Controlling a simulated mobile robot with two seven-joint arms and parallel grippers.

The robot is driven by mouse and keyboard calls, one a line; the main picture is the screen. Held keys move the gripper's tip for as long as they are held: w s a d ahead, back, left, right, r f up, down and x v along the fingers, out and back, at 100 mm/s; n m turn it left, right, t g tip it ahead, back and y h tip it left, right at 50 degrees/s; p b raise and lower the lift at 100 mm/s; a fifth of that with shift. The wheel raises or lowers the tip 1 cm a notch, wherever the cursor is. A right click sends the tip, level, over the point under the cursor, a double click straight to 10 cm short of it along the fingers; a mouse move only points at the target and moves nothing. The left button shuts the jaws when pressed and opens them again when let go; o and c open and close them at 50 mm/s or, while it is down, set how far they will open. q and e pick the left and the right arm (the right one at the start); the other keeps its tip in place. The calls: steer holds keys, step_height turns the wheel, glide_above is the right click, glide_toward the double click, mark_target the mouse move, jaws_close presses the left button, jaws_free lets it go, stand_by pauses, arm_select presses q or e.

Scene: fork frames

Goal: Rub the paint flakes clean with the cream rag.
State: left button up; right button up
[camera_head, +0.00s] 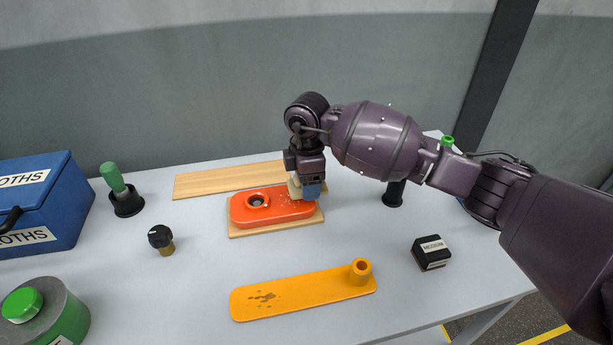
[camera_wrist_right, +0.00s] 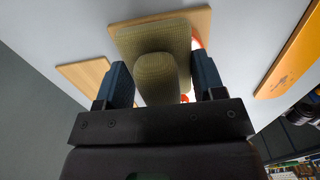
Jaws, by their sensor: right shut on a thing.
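My right gripper (camera_head: 308,192) is shut on the cream rag (camera_head: 294,188) at the right part of the red-orange piece (camera_head: 240,214). The rag also shows in the wrist view (camera_wrist_right: 157,77) as a woven pad with a raised grip between the two blue fingers (camera_wrist_right: 160,84). It hides most of the red-orange piece there. Pale paint flakes (camera_head: 285,199) speckle the red-orange piece beside the rag. The rag looks down on or just over the surface; I cannot tell if it touches. My left gripper is out of view.
The red-orange piece lies on a wooden board (camera_head: 270,230). A yellow-orange piece (camera_head: 325,287) with brown smears lies in front. A longer board (camera_head: 215,182) is behind. A black knob (camera_head: 160,238), green-handled tool (camera_head: 115,180), blue box (camera_head: 55,200) and black block (camera_head: 431,253) stand around.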

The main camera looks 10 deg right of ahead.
steer(key=shift+r, duration=0.15)
steer(key=shift+f, duration=0.2)
stand_by(0.4)
steer(key=shift+f, duration=0.9)
steer(key=shift+a, duration=0.1)
